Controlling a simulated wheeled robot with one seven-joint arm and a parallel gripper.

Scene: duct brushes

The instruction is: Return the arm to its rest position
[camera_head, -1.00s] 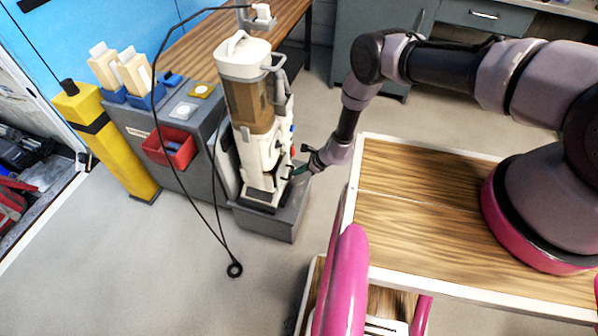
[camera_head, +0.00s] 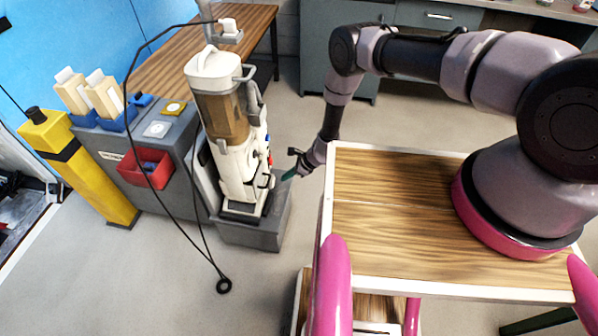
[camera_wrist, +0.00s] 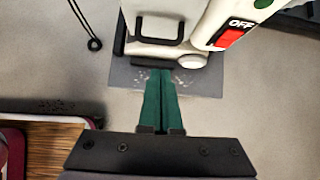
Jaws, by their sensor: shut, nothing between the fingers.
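My gripper (camera_head: 290,175) hangs at the end of my arm, beside the left edge of my wooden-topped base. In the wrist view its two green fingers (camera_wrist: 160,102) lie together, shut and empty. The upright vacuum machine (camera_head: 228,125), white with a brown clear canister, stands to the left of my gripper on a grey base (camera_head: 258,232). The wrist view shows its lower body with a black handle (camera_wrist: 158,28) and a red OFF switch (camera_wrist: 230,38) just beyond the fingertips. A gap shows between the fingers and the machine in the head view.
A black cord (camera_head: 184,232) hangs from the machine's top to a ring (camera_head: 223,286) near the floor. A grey cabinet with a red bin (camera_head: 146,168) and brushes (camera_head: 104,95) stands left, beside a yellow post (camera_head: 80,180). Open floor (camera_head: 150,290) lies in front.

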